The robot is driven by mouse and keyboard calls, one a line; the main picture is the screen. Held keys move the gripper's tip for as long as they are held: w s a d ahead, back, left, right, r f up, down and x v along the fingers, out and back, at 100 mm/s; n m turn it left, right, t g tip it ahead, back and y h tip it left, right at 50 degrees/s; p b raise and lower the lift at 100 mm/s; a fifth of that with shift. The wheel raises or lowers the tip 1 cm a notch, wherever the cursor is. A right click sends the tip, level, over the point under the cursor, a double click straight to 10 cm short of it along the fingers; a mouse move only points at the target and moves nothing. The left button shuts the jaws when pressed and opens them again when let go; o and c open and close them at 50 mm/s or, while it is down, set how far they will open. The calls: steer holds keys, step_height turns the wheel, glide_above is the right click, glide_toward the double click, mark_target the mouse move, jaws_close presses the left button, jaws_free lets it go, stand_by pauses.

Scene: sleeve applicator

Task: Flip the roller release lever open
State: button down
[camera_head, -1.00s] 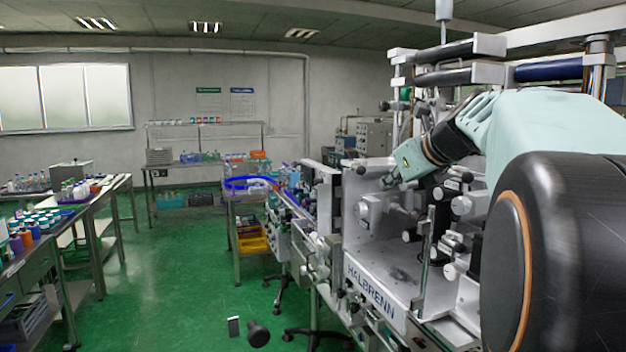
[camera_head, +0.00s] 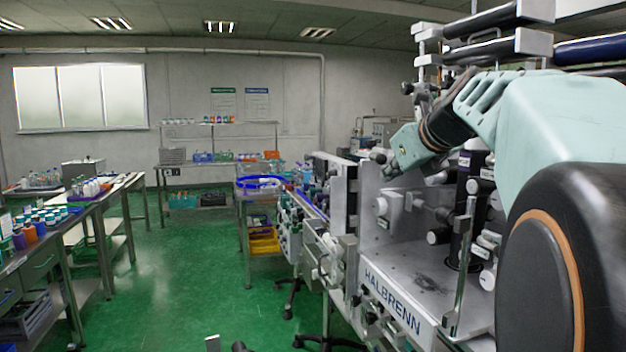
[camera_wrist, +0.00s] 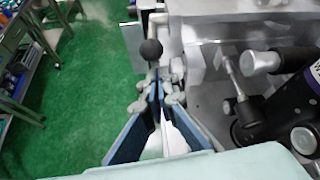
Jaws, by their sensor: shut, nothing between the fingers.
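A black ball knob (camera_wrist: 151,49) on a pale metal arm stands at the edge of the machine in the wrist view, over the green floor. It looks like a lever handle, but I cannot be sure it is the roller release lever. My gripper (camera_wrist: 158,88) is shut and empty, its fingertips just short of the knob in the picture. Whether they touch it I cannot tell. In the head view my gripper (camera_head: 383,163) reaches over the upper left part of the labelling machine (camera_head: 395,312). The knob cannot be made out clearly there.
A rod with a white knob (camera_wrist: 264,62) and a dark roller (camera_wrist: 275,112) stand right of my gripper. Upper rollers (camera_head: 497,20) hang above my arm. A bench with bottles (camera_head: 40,228) stands far left. The green floor (camera_head: 190,270) between is open.

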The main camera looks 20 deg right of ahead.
steer(key=shift+w+r, duration=0.1)
steer(key=shift+r, duration=0.45)
steer(key=shift+a+r+p, duration=0.1)
steer(key=shift+r+p, duration=0.05)
steer(key=shift+p, duration=0.35)
steer(key=shift+r, duration=0.1)
steer(key=shift+r+p, duration=0.1)
steer(key=shift+p, duration=0.45)
